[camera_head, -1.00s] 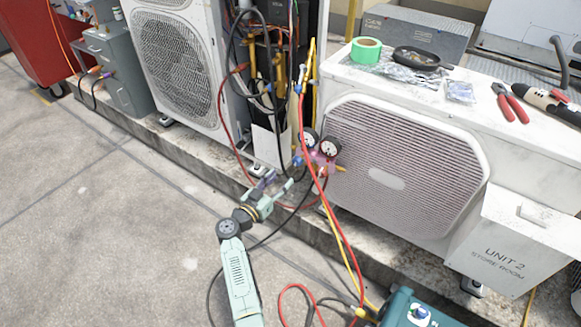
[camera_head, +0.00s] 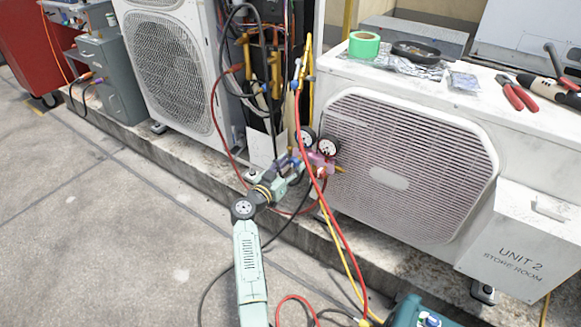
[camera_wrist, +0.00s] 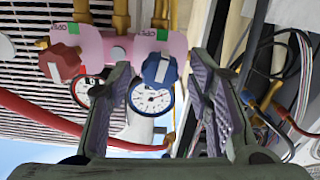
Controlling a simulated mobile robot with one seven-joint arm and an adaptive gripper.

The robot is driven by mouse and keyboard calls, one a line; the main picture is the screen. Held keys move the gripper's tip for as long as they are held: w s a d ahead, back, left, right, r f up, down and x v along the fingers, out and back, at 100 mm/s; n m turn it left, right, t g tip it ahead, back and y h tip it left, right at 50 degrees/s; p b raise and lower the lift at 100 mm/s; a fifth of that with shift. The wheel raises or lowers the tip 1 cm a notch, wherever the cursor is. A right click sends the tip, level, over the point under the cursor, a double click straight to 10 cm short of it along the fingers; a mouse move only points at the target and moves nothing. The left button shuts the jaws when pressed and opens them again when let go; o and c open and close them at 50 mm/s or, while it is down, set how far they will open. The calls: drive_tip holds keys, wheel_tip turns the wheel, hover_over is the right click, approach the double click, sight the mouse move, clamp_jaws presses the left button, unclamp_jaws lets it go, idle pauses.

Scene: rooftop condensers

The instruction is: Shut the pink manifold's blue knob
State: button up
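The pink manifold (camera_head: 326,163) hangs in front of the lower unit, with two round dial gauges above it in the head view. In the wrist view, where the scene appears upside down, the pink body (camera_wrist: 97,50) carries a blue knob (camera_wrist: 160,68) and a red knob (camera_wrist: 60,62). My gripper (camera_head: 290,164) is at the manifold's left side. In the wrist view my gripper (camera_wrist: 161,70) is open, its fingers apart, with the blue knob showing between the tips. I cannot tell whether either finger touches it. In the head view my gripper largely hides the blue knob.
Red and yellow hoses (camera_head: 335,225) hang from the manifold to the teal machine (camera_head: 408,310) at bottom. The open unit (camera_head: 262,90) with pipes and wires stands behind my gripper. The louvred unit (camera_head: 450,195) is on the right. Concrete floor on the left is clear.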

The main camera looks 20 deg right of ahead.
clamp_jaws()
idle(0.4)
